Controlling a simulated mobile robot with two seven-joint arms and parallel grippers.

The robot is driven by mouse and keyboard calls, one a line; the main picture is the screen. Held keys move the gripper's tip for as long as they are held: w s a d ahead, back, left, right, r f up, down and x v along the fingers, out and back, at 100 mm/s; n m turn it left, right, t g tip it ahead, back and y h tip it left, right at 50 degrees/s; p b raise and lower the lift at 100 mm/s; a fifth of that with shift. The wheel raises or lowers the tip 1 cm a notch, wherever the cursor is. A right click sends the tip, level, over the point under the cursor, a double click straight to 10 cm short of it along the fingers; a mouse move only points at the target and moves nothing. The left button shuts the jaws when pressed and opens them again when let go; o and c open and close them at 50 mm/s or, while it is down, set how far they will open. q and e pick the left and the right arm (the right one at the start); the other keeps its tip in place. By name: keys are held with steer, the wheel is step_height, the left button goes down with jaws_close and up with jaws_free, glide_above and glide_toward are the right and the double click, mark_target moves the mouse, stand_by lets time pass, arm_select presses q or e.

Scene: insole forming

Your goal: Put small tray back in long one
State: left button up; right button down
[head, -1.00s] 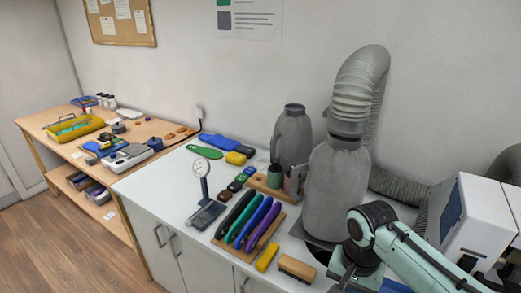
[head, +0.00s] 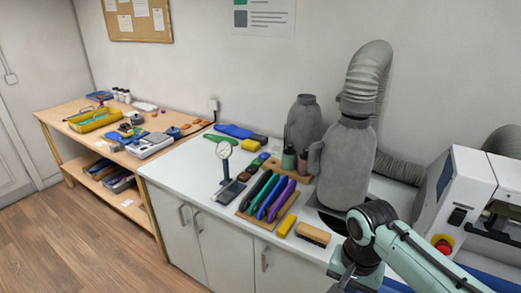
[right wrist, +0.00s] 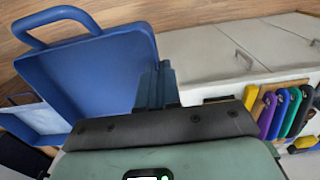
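A blue tray (right wrist: 95,65) with a loop handle fills the upper left of the right wrist view, tilted. I take it to be the small tray, though its size is hard to judge. My right gripper (right wrist: 158,88) has its fingers close together at the tray's side edge and appears shut on it. In the head view this gripper (head: 345,278) is low at the right, by the counter's front edge; a bit of blue (head: 395,286) shows beside it. A pale, blue-rimmed tray (right wrist: 35,120) shows at the left of the wrist view; I cannot tell whether it is the long one. My left gripper is out of view.
The white counter (head: 205,165) holds a rack of coloured tools (head: 266,195), a yellow block (head: 286,226), a brush (head: 313,234) and a grey hose unit (head: 345,165). A white machine (head: 455,195) stands at the right. A yellow tray (head: 95,121) sits on the wooden bench.

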steer(key=w+f+n, duration=0.3)
steer(key=f, duration=0.9)
steer(key=w+f+n, duration=0.3)
steer(key=w+f, duration=0.1)
steer(key=f, duration=0.9)
steer(key=shift+w+a, duration=0.2)
steer(key=shift+a, duration=0.2)
steer(key=shift+d, duration=0.1)
